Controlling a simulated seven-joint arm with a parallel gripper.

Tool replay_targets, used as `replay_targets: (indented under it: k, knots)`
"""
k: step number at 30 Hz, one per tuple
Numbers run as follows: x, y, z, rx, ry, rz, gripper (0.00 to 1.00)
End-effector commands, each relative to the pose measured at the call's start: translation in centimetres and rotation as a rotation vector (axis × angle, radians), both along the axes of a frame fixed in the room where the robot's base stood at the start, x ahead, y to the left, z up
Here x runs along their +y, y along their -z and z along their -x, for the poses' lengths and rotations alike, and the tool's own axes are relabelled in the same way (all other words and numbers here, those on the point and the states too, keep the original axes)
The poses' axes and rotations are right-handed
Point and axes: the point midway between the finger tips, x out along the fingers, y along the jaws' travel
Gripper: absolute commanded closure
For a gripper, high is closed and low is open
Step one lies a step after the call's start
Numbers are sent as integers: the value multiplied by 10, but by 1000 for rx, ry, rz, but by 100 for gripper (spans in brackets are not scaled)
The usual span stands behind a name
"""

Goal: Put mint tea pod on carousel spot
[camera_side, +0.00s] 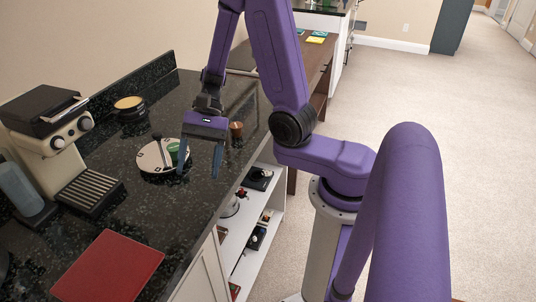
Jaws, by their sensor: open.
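A round white carousel (152,161) with dark marks and a dark upright handle lies on the black counter. A small green pod (174,149), which looks like the mint tea pod, shows at the right side of the carousel. It is partly hidden by my gripper's left finger, and I cannot tell whether it sits in a spot. My gripper (199,172) is open and points down, just right of the carousel. Its fingers are apart, with nothing seen held between them.
A brown pod-like cup (236,129) stands right of my gripper, near the counter edge. A red mat (110,266) lies in front. Bare counter (150,215) lies between mat and carousel.

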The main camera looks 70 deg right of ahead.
Motion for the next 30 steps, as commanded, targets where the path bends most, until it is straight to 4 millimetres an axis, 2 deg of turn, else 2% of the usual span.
replay_targets:
  k: [6, 15, 30]
  knots:
    - [1, -3, 29, -88, -313, 85, 32]
    - [-9, -6, 64, -235, -727, 187, 32]
    - [-29, -18, 110, -571, -1373, 308, 32]
